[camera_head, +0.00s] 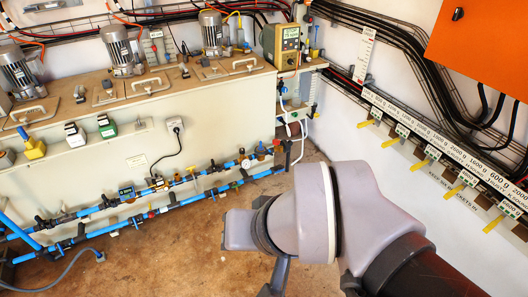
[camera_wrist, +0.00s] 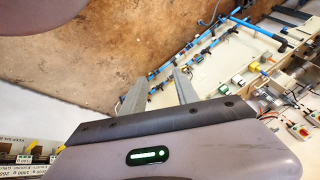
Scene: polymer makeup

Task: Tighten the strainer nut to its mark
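The strainer nut cannot be singled out at this size. Blue pipes (camera_head: 100,208) with small black, brass and red fittings (camera_head: 158,183) run low along the front of the pale tank cabinet (camera_head: 75,165); the fittings are too small to tell apart. The pipes also show in the wrist view (camera_wrist: 205,49), beyond my fingers. My gripper (camera_wrist: 160,88) is open, its two grey fingers apart with nothing seen between them. It is well apart from the pipes. In the head view my arm stands at the lower right and the fingers are not clearly seen.
A round gauge (camera_head: 245,163) sits on the upper pipe run. Motors (camera_head: 118,50) stand on the cabinet top. A white wall with labelled rack (camera_head: 440,145) and an orange box (camera_head: 485,45) bound the right side. The brown floor (camera_head: 180,250) before the pipes is mostly clear.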

